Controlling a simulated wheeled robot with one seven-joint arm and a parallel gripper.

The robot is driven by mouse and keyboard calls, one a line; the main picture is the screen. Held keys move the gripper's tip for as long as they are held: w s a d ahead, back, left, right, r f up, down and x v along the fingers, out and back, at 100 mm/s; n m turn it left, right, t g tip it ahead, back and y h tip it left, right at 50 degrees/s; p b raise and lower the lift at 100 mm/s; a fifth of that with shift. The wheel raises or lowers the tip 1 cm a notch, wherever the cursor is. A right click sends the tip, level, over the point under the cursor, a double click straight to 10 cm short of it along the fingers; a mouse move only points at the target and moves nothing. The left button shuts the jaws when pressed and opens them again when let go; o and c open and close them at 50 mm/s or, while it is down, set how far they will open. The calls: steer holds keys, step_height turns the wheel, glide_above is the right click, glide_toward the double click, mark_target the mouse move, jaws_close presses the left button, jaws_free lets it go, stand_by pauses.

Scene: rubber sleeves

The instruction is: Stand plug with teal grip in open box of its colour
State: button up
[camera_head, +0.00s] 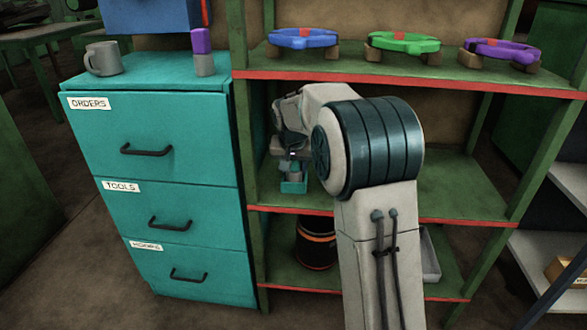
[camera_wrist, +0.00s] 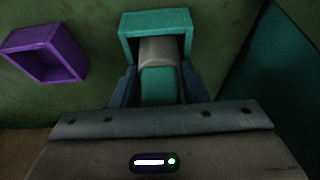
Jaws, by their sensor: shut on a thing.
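My gripper (camera_wrist: 156,88) is shut on the plug with the teal grip (camera_wrist: 158,88); the fingers hold it by the teal part. The plug's grey end (camera_wrist: 158,50) points into the mouth of the open teal box (camera_wrist: 128,24). How deep it sits, and whether it touches the floor of the box, I cannot tell. In the head view the teal box (camera_head: 293,187) stands on the middle shelf, right under my gripper (camera_head: 291,165). My arm hides part of that shelf.
An open purple box (camera_wrist: 42,52) stands left of the teal one in the wrist view. A purple-topped plug (camera_head: 202,50) and a grey mug (camera_head: 103,60) stand on the teal drawer cabinet (camera_head: 150,150). The shelf above (camera_head: 350,72) and a teal side wall (camera_wrist: 285,80) are close by.

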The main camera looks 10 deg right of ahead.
steer(key=shift+f, duration=0.1)
steer(key=o, duration=1.1)
steer(key=shift+s+r+p, duration=0.1)
steer(key=shift+r+p, duration=0.3)
steer(key=shift+r, duration=0.1)
steer(key=s+n+g+p, duration=0.1)
steer(key=s, duration=1.1)
steer(key=s+n+g+y+p, duration=0.1)
steer(key=s, duration=1.1)
steer(key=s+n+g+p, duration=0.1)
steer(key=s, duration=1.1)
steer(key=shift+s+a+n, duration=0.2)
steer(key=shift+a+n, duration=0.05)
steer(key=shift+n, duration=0.15)
